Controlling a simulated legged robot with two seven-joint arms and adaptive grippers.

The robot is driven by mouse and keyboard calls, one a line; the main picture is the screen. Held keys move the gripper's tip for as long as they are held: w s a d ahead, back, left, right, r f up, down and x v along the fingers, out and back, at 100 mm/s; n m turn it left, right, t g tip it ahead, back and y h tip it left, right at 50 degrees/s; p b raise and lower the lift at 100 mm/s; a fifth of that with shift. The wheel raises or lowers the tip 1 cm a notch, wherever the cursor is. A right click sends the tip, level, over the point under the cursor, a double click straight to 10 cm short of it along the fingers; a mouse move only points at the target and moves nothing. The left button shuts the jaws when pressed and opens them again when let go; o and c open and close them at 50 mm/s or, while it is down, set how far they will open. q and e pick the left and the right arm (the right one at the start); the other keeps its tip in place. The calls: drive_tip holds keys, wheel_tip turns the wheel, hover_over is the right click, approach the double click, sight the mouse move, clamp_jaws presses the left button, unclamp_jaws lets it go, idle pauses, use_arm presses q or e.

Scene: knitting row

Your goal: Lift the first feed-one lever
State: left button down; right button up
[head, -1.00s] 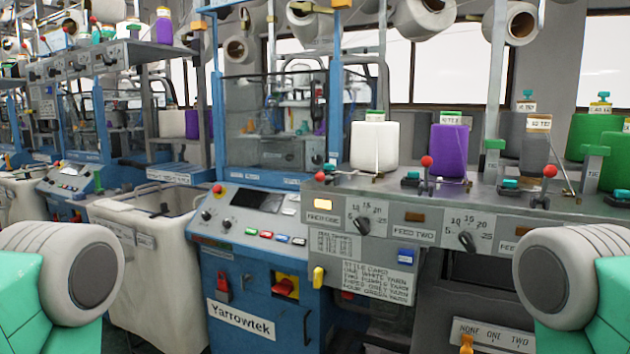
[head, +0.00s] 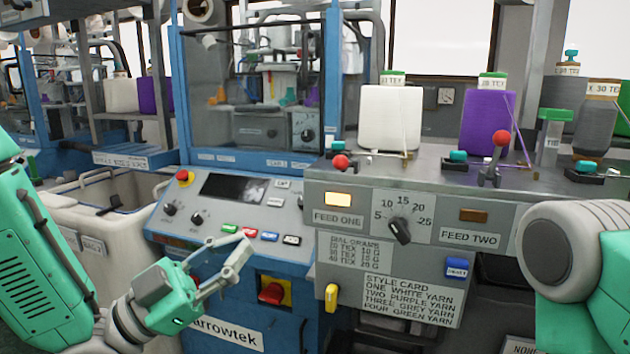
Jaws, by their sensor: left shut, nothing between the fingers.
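The feed-one lever has a red ball knob (head: 340,162) and sits low at the left end of the grey feed panel (head: 320,240), above the FEED ONE label (head: 338,217) and a lit yellow lamp (head: 338,199). Its stem is hardly visible. My left gripper (head: 243,252) is shut and empty, in front of the blue machine's control panel. It is lower than the lever knob and to its left, clear of it. My right gripper is out of view; only part of that arm shows at right.
The feed-two lever (head: 500,138) stands upright farther right. A white yarn cone (head: 390,118) and a purple yarn cone (head: 486,122) stand behind the levers. A dial (head: 400,230) sits right of the lamp. A white bin (head: 120,215) stands at left.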

sight(322, 175)
use_arm(q)
drive_tip(key=shift+s+a+r+m+g+h, duration=0.1)
drive_tip(key=shift+s+r+m+g+h, duration=0.15)
drive_tip(key=shift+r+m+g+h, duration=0.45)
drive_tip(key=shift+r+t, duration=0.15)
drive_tip(key=shift+t, duration=0.15)
drive_tip(key=p+x, duration=0.1)
drive_tip(key=x, duration=0.6)
drive_tip(key=p+x, duration=0.1)
drive_tip(key=x, duration=0.6)
drive_tip(key=shift+w, duration=0.2)
drive_tip(key=shift+n+y, duration=0.3)
